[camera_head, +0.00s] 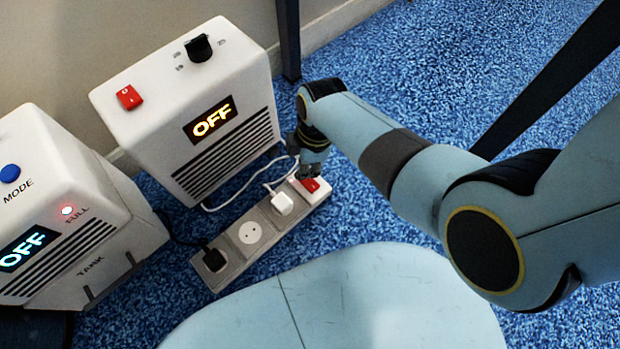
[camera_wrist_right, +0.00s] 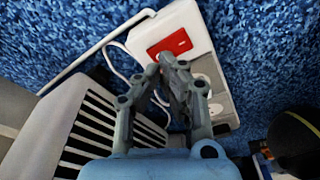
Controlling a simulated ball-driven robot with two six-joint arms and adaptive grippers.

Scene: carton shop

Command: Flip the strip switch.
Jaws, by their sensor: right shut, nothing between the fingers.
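The power strip (camera_head: 268,240) lies on the blue carpet, with its red rocker switch (camera_head: 311,185) at the far right end. The switch also shows in the right wrist view (camera_wrist_right: 172,42), on the white end of the strip (camera_wrist_right: 188,21). My right gripper (camera_head: 308,170) is shut and empty, pointing down at the switch end. In the right wrist view its fingertips (camera_wrist_right: 160,64) are right at the edge of the switch; I cannot tell whether they touch it. In the head view the gripper hides part of that end. My left gripper is not in view.
A white heater (camera_head: 150,120) reading OFF stands just left of the strip's end. A white tank unit (camera_head: 75,225), also reading OFF, stands at far left. A white plug (camera_head: 282,203) and a black plug (camera_head: 214,259) sit in the strip. Dark legs stand behind.

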